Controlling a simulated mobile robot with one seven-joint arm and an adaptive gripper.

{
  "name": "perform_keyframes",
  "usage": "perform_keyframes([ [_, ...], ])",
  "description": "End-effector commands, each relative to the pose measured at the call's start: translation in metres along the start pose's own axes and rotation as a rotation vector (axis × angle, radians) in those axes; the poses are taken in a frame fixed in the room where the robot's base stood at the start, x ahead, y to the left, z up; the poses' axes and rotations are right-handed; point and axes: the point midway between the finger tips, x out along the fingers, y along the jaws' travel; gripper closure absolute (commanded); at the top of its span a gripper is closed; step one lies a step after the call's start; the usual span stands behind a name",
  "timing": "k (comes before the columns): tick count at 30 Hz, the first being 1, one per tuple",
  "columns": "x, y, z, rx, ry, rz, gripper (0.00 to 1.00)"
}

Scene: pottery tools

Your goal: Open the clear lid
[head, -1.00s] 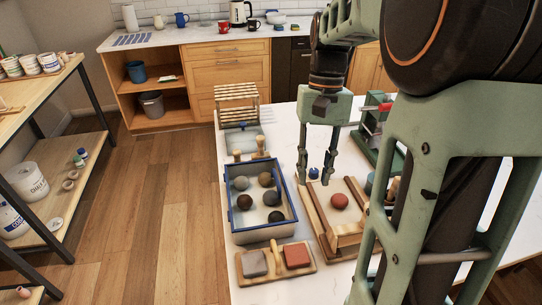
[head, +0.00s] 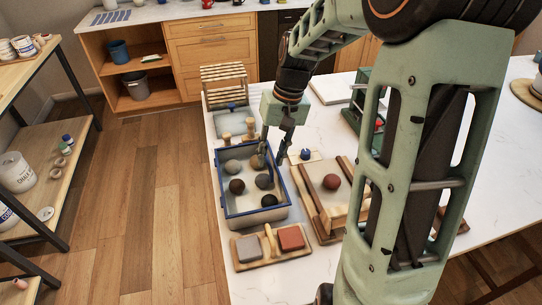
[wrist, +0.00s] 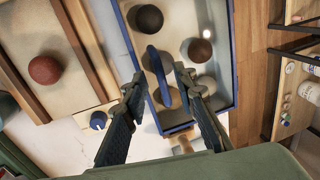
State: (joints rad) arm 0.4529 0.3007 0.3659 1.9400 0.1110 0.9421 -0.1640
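The clear lid (wrist: 185,115) appears to cover a blue-rimmed box (head: 228,210) holding several dark and tan balls; they show through it, with a bright glint in the wrist view. A blue bar handle (wrist: 162,78) stands above the box in the wrist view. My gripper (head: 270,162) points down over the box's right far part in the head view. In the wrist view, my gripper (wrist: 160,77) is open, with one finger on each side of the handle. I cannot tell whether either finger touches it. The lid looks closed, though its edges are hard to make out.
A wooden tray with a reddish ball (head: 331,182) stands right of the box. A wooden holder with grey and red blocks (head: 291,238) lies in front. Wooden-handled tools (head: 224,139) and a slatted rack (head: 224,84) stand behind.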

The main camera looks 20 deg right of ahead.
Motion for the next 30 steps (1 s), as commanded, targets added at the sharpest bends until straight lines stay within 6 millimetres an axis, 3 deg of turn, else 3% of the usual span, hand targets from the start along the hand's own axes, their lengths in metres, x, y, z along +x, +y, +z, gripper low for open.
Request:
perform_keyframes([
  [11, 0.0074, 0.0, 0.0, 0.0, 0.0, 0.0, 0.74],
  [18, 0.0071, 0.0001, 0.0, 0.0, 0.0, 0.001, 0.99],
  [30, 0.0068, 0.0, -0.0001, 0.0, 0.0, 0.001, 1.0],
])
